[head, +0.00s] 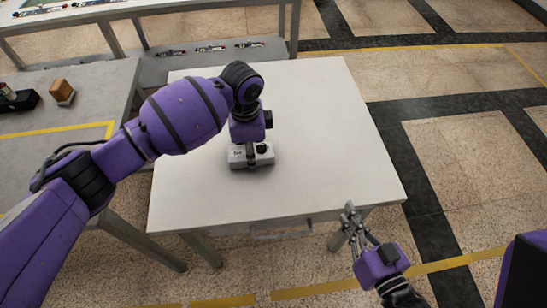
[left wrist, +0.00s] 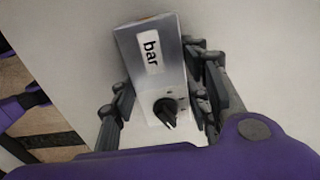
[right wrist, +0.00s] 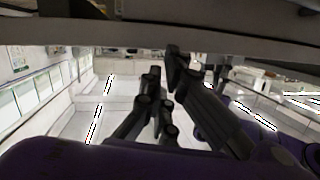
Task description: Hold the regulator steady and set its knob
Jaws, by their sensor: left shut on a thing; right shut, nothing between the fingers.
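The regulator (head: 238,160) is a small grey-white box on the white table, with a black knob (head: 262,148) on top. In the left wrist view the regulator (left wrist: 143,75) shows a "bar" label, and the knob (left wrist: 165,108) has a pointer directed toward the bottom of the picture. My left gripper (left wrist: 160,88) is shut on the regulator, with a finger at each side of the box. In the head view its wrist hides part of the box's back. My right gripper (head: 350,212) is shut and empty, off the table's front right edge, apart from the regulator.
The white table (head: 330,130) is bare around the regulator. A grey bench (head: 90,90) at left carries a brown block (head: 61,90) and a black tray (head: 20,101). The table's edge (right wrist: 110,35) spans the top of the right wrist view. Floor is open at right.

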